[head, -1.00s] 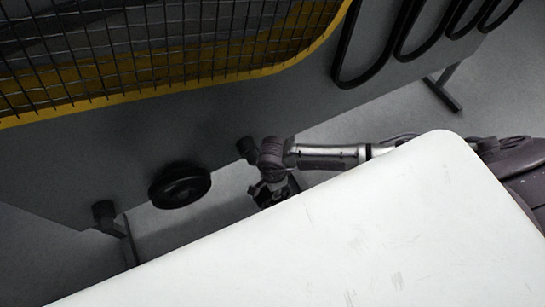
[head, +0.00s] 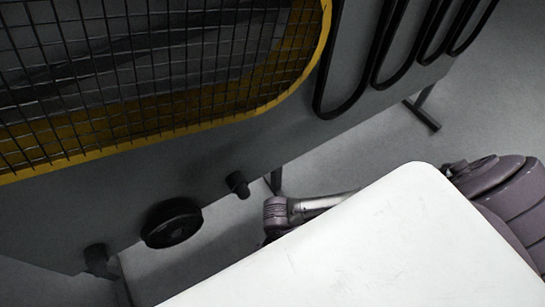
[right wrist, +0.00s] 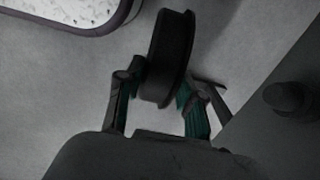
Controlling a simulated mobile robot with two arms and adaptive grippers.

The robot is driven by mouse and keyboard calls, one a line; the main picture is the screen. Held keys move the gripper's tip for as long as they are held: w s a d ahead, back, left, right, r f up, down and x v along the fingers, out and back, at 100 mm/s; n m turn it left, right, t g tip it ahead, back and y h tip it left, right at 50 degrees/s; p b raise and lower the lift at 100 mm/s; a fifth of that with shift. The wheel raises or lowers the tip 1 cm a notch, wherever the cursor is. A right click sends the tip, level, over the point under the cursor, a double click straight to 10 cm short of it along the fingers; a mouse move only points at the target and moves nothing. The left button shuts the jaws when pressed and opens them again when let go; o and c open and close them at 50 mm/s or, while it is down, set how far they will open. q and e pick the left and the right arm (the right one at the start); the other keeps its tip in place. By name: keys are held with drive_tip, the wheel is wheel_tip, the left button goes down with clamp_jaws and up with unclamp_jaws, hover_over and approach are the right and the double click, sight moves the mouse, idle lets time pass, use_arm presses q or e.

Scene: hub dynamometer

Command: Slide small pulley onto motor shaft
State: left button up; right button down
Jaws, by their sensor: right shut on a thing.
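My right gripper (right wrist: 160,105) is shut on a dark round pulley (right wrist: 167,58), seen nearly edge-on in the right wrist view. The pulley stands up between the fingers and is clear of the panel. A short dark stub, which looks like the motor shaft, sticks out of the grey panel at the right of the right wrist view (right wrist: 288,97). It also shows in the head view (head: 237,183). In the head view my right wrist is below and right of the stub, and the gripper and pulley are hidden behind a white surface. My left gripper is not in view.
A larger black wheel (head: 172,222) and another dark stub (head: 97,258) are on the panel (head: 130,195). A yellow-framed mesh guard (head: 150,120) is above, with black belt loops (head: 353,100) beside it. The flat white surface (head: 390,240) covers the lower right.

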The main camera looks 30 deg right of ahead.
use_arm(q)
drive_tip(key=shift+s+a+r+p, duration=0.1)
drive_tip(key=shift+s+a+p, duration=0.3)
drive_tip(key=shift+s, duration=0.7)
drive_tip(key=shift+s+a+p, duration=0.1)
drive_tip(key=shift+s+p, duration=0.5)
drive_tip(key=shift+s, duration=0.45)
use_arm(e)
drive_tip(key=s, duration=0.6)
drive_tip(key=shift+s, duration=0.4)
drive_tip(key=shift+d, duration=0.1)
